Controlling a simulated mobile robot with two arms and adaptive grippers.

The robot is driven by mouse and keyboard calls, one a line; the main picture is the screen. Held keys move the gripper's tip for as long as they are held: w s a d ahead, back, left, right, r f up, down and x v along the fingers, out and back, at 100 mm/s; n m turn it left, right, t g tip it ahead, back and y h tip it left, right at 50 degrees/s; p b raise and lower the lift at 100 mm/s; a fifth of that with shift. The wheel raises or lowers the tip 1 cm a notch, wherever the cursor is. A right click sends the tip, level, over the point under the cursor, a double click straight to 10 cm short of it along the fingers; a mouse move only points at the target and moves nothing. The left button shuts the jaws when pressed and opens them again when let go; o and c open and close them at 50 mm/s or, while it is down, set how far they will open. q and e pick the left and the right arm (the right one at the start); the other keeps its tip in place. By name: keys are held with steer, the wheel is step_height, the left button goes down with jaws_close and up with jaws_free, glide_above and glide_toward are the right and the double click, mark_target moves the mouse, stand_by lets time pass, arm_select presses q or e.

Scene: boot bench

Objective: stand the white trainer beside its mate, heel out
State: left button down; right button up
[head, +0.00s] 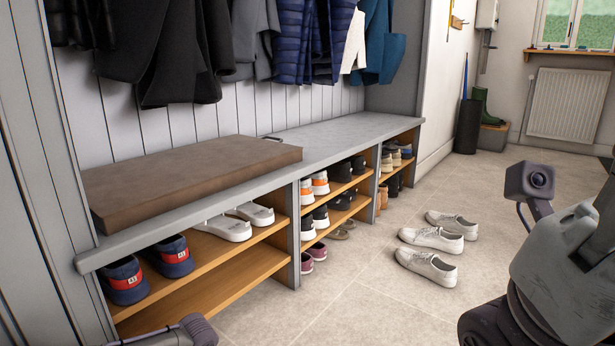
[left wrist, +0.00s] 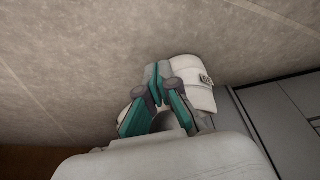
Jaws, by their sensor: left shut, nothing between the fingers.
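Two white trainers (head: 226,229) (head: 256,214) sit side by side on the upper shelf of the bench's left compartment. Three whitish laced shoes (head: 428,267) (head: 432,239) (head: 453,224) stand on the floor in front of the bench. In the left wrist view, my left gripper (left wrist: 158,80) has its teal fingers together, empty. Just beyond its tips is a white shoe-like thing (left wrist: 200,95) with a small dark tag, partly hidden by the fingers; I cannot tell which shoe it is. My right arm shows at the right of the head view, its gripper out of frame.
Navy-and-red shoes (head: 173,257) share the shelf left of the white trainers. The lower left shelf (head: 225,290) looks bare. A brown cushion (head: 190,180) lies on the bench top (head: 340,132); coats hang above. Floor is clear between the bench and the loose shoes.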

arm_select(q)
steer(key=shift+w+a, duration=0.7)
steer(key=shift+a, duration=0.3)
steer(key=shift+w+a, duration=0.7)
steer(key=shift+a, duration=0.25)
steer(key=shift+s+d+r+p, duration=0.15)
steer(key=shift+r+p, duration=0.15)
steer(key=shift+p, duration=0.25)
steer(key=d+r+p, duration=0.1)
steer(key=s+d+p, duration=0.1)
steer(key=p, duration=0.1)
steer(key=shift+s+r+p, duration=0.25)
steer(key=shift+r+p, duration=0.05)
steer(key=shift+r, duration=0.05)
steer(key=s+d+r+p, duration=0.1)
steer(key=p, duration=0.1)
steer(key=s+d+r+p, duration=0.1)
steer(key=p, duration=0.1)
steer(key=shift+d, duration=0.3)
steer(key=shift+f, duration=0.15)
